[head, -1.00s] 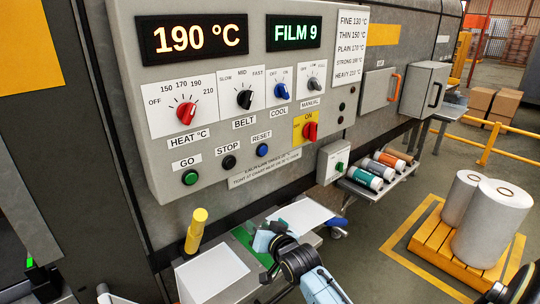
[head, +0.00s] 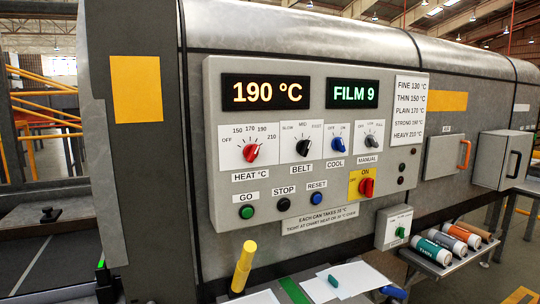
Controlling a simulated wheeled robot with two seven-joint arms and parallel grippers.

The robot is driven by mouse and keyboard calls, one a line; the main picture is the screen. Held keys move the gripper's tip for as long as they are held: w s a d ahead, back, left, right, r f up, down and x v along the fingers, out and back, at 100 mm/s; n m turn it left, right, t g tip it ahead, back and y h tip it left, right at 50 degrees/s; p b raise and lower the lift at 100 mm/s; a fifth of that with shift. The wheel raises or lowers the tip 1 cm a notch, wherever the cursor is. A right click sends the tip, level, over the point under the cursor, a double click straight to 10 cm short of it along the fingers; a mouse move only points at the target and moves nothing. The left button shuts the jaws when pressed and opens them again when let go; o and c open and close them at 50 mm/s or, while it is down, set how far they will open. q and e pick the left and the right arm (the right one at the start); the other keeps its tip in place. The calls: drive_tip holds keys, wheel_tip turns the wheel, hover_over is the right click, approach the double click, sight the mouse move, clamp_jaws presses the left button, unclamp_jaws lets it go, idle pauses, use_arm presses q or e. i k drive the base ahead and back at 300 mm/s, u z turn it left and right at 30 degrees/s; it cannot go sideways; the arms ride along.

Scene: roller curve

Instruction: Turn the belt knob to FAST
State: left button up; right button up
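The belt knob (head: 303,147) is a small black dial on the grey control panel (head: 232,72), above the BELT label. SLOW, MID and FAST marks arc over it from left to right. Its pale pointer line appears to lean up and to the right, toward the FAST side. It is too small to tell exactly which mark it meets. Nothing touches or hides the knob. Neither of my grippers shows in the head view.
The red heat knob (head: 251,152) is left of the belt knob, the blue cool knob (head: 338,145) right. Below are green, black and blue buttons and a red switch (head: 366,187). A yellow handle (head: 243,266) stands below the panel. Rolls (head: 433,251) lie on a shelf at right.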

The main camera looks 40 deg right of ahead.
sight(303, 147)
drive_tip(key=u, duration=1.05)
drive_tip(key=i, duration=0.25)
drive_tip(key=z, duration=1.2)
drive_tip(key=i, duration=0.95)
drive_tip(key=z, duration=1.05)
